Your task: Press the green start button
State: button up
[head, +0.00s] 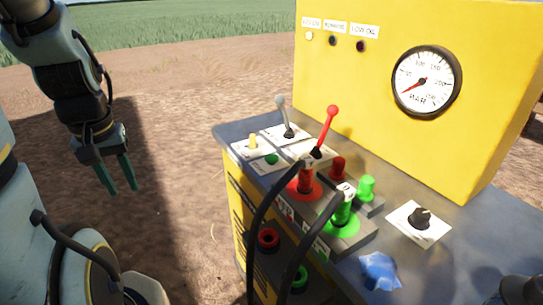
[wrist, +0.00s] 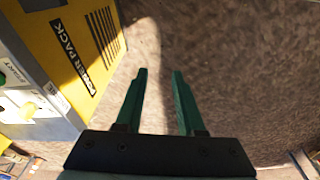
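The green start button (head: 271,159) is a small round button on a white plate, at the near left part of the power pack's top panel. In the wrist view, the green button (wrist: 2,78) is cut off at the left edge, beside a label reading START. My gripper (head: 117,182) hangs over the dirt, to the left of the panel and well apart from the button. In the wrist view my gripper (wrist: 159,76) has its two green fingers apart with nothing between them.
A yellow knob (head: 253,142), a grey lever (head: 282,115) and a red lever (head: 326,130) stand close to the button. Red couplings (head: 305,178), green couplings (head: 343,212) and black hoses (head: 262,215) lie nearer right. A yellow gauge panel (head: 400,45) rises behind. Open dirt lies left.

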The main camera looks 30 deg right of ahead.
grip_shut()
dwell(1.4)
